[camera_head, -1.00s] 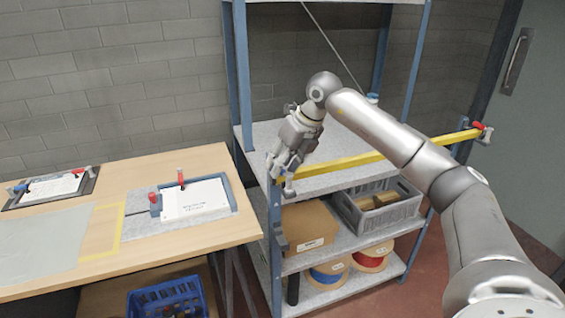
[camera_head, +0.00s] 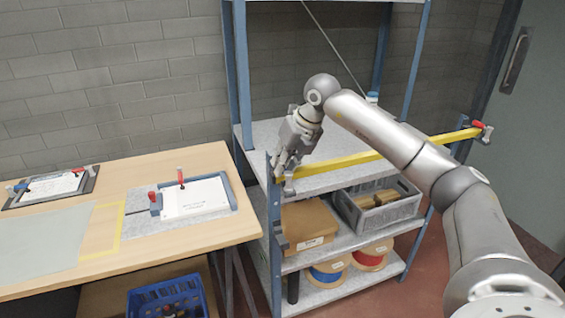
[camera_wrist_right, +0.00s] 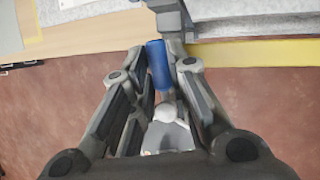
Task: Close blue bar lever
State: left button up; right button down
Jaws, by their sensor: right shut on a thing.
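The blue lever handle (camera_wrist_right: 157,64) shows between the fingers of my right gripper (camera_wrist_right: 164,75) in the right wrist view. The gripper is shut on it. In the head view my right gripper (camera_head: 281,168) is at the left end of the yellow bar (camera_head: 360,158), by the shelf's front left post, and hides the blue handle. A metal clamp part (camera_head: 289,186) shows just below the fingers. A red-handled lever (camera_head: 481,127) is at the bar's right end. My left gripper is not in view.
The blue-framed shelf (camera_head: 272,215) holds a cardboard box (camera_head: 312,228), a grey crate (camera_head: 385,217) and cable spools (camera_head: 328,275). A wooden table (camera_head: 165,240) with clamped papers (camera_head: 195,197) stands close at the left. A blue crate (camera_head: 168,300) is below it.

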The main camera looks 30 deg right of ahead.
jog(key=shift+d+m+h, duration=0.25)
jog(key=shift+m+h, duration=0.05)
jog(key=shift+m, duration=0.5)
jog(key=c, duration=1.4)
grip_release()
jog(key=shift+s, duration=0.1)
jog(key=v, duration=1.2)
